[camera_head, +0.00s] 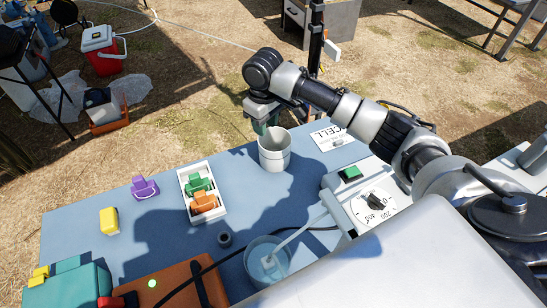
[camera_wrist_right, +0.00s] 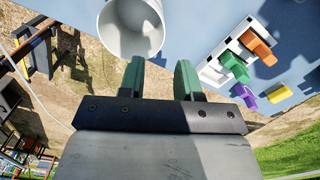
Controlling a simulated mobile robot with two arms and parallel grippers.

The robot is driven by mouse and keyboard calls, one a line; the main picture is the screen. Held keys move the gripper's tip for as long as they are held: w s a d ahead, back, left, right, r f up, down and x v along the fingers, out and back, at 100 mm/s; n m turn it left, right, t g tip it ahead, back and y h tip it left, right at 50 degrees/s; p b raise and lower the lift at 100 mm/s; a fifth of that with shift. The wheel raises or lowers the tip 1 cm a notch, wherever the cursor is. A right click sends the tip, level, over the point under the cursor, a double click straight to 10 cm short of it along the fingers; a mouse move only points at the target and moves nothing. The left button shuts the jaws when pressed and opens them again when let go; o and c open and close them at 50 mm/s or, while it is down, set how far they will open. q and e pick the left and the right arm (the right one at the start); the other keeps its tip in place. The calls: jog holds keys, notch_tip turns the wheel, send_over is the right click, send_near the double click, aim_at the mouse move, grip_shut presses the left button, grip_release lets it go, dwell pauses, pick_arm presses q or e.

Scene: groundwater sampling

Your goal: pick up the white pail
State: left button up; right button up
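The white pail (camera_head: 274,151) stands upright on the blue table near its far edge. In the right wrist view the white pail (camera_wrist_right: 130,30) shows from above, open at the top, and looks empty. My right gripper (camera_head: 264,124) is at the far side of the pail, by its rim, with the arm coming in from the right. In the wrist view its green fingers (camera_wrist_right: 160,72) are apart, with nothing held. My left gripper is not in view.
A white tray (camera_head: 187,173) with green and orange clips stands left of the pail. A meter box with dial (camera_head: 373,208) is to the right. A clear container (camera_head: 250,262) with a probe is nearer. A purple clip (camera_head: 144,188) and yellow block (camera_head: 109,221) lie left.

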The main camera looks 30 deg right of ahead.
notch_tip(320, 180, down, 2)
send_over(265, 168)
notch_tip(265, 168, down, 10)
jog(key=shift+f, duration=0.15)
jog(key=shift+s, duration=0.1)
grip_shut()
dwell(0.4)
